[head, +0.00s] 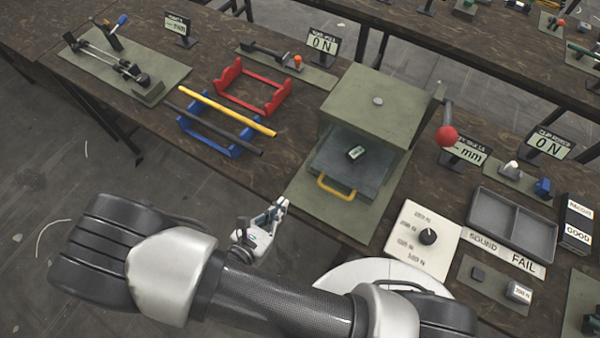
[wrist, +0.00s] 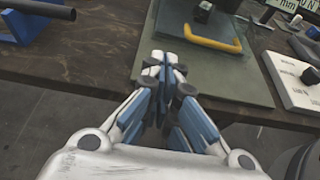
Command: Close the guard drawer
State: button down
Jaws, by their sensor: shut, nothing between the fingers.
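The guard drawer (head: 337,171) is a grey tray pulled out of the front of a green press housing (head: 372,108). A yellow handle (head: 337,189) is on its front edge, and a small dark block with a pale label (head: 356,153) lies on it. In the wrist view the drawer (wrist: 194,18) and its yellow handle (wrist: 212,40) are ahead of the fingers, above and to the right. My gripper (head: 281,205) is shut and empty, in front of the table edge and left of the handle. Its closed fingertips (wrist: 165,62) do not touch the handle.
A lever with a red ball (head: 447,136) sticks out at the housing's right. A white dial panel (head: 423,240) is right of the drawer. A blue and red rack with yellow and black bars (head: 220,116) stands to the left. The green base plate (head: 308,200) is clear before the handle.

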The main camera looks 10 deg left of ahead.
aim_at(316, 157)
jog(key=shift+g+y, duration=0.3)
jog(key=shift+g, duration=0.5)
jog(key=x, duration=0.5)
jog(key=r+x, duration=0.1)
jog(key=x, duration=0.2)
jog(key=shift+w+d, duration=0.25)
jog(key=shift+w, duration=0.3)
jog(key=w, duration=0.1)
jog(key=w+d, duration=0.1)
jog(key=w, duration=0.1)
jog(key=shift+w+f, duration=0.1)
jog(key=shift+w, duration=0.1)
jog(key=shift+w+d, duration=0.2)
jog(key=shift+w, duration=0.2)
jog(key=w+d, duration=0.1)
jog(key=w, duration=0.1)
jog(key=w+b, duration=0.1)
jog(key=w, duration=0.1)
jog(key=w+d+b, duration=0.1)
jog(key=w, duration=0.2)
jog(key=shift+d, duration=0.35)
jog(key=shift+w, duration=0.1)
